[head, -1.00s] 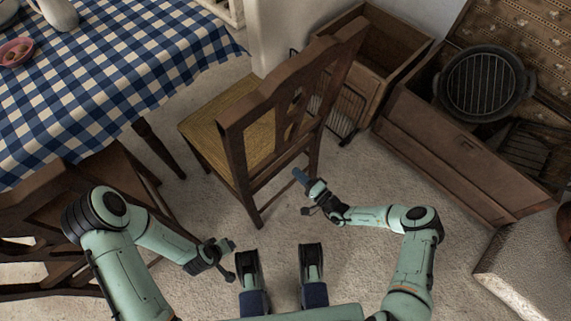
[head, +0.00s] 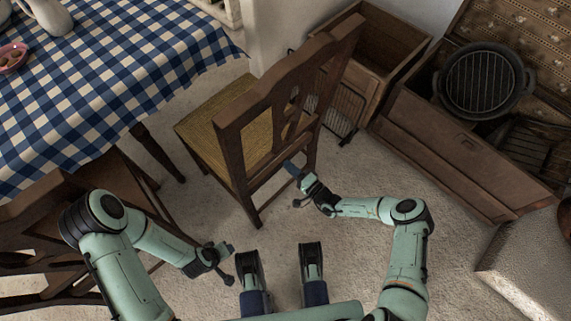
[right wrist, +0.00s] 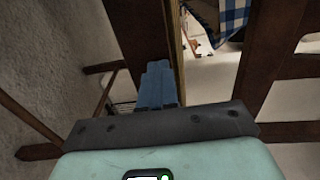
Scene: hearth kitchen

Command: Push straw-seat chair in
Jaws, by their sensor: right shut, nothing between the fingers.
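The straw-seat chair (head: 238,117) stands upright in the middle of the head view. Its dark wooden back faces me and its woven seat points toward the table. My right gripper (head: 291,168) is shut and empty, close to the lower part of the chair's back. In the right wrist view the blue fingers (right wrist: 157,84) lie together in front of a dark chair post (right wrist: 140,40); I cannot tell whether they touch it. My left gripper (head: 226,249) is low over the floor, left of my base and apart from the chair; its jaw state is unclear.
The table with a blue checked cloth (head: 110,80) is at the upper left, with a pink bowl (head: 12,57) and pitcher (head: 48,15). Another wooden chair (head: 50,215) stands at the left. Wooden chests (head: 455,150) line the right.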

